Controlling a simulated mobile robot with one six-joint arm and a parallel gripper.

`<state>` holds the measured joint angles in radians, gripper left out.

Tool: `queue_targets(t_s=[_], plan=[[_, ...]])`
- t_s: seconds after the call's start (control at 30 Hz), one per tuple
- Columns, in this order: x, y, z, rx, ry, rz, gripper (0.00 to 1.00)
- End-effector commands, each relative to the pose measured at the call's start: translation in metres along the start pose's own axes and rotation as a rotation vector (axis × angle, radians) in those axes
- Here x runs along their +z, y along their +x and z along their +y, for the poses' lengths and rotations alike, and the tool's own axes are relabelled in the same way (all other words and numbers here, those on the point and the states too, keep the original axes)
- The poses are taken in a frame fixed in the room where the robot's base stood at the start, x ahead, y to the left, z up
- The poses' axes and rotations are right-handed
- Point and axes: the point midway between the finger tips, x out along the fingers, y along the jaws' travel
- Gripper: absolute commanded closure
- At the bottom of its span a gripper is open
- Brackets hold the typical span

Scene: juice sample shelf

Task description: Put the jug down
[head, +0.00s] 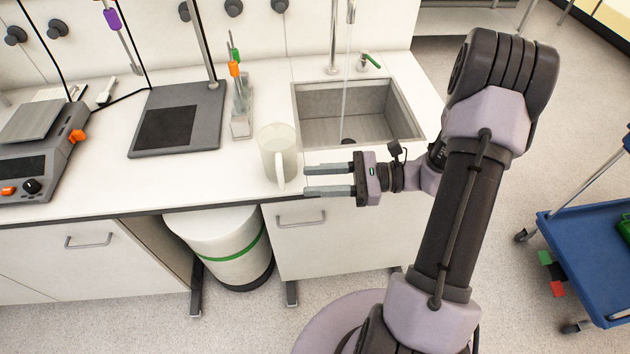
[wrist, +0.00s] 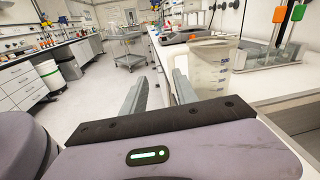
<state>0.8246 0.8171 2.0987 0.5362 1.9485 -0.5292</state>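The jug (head: 275,143) is clear with a whitish handle, and stands upright on the white counter (head: 215,172) near its front edge, left of the sink. My gripper (head: 306,180) is open, its two fingers apart with nothing between them. In the head view its fingertips point left, just right of the jug's handle, apart from it as far as I can tell. In the wrist view the jug (wrist: 209,68) with its measuring marks shows right of my gripper (wrist: 160,82), partly hidden behind the right finger.
The sink (head: 345,112) is right of the jug, with a stream falling from its tap. A rack with colored-top tools (head: 241,112), a dark stand base (head: 180,118) and a scale (head: 40,150) are to the left. A white bin (head: 222,240) stands below the counter.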

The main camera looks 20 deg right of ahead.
Motion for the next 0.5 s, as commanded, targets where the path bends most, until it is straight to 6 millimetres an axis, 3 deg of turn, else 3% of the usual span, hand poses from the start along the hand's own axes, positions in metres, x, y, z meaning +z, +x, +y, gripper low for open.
queue_targets(t_s=[0.13,0.2,0.3,0.4,0.5], plan=[[0.053,0.042,0.059,0.360,-0.267,0.260,0.65],[0.071,0.050,0.094,0.538,-0.452,0.425,0.65],[0.092,0.047,0.131,0.726,-0.770,0.667,0.65],[0.112,0.037,0.147,0.805,-1.111,0.873,0.65],[0.133,0.030,0.149,0.793,-1.388,1.003,0.65]])
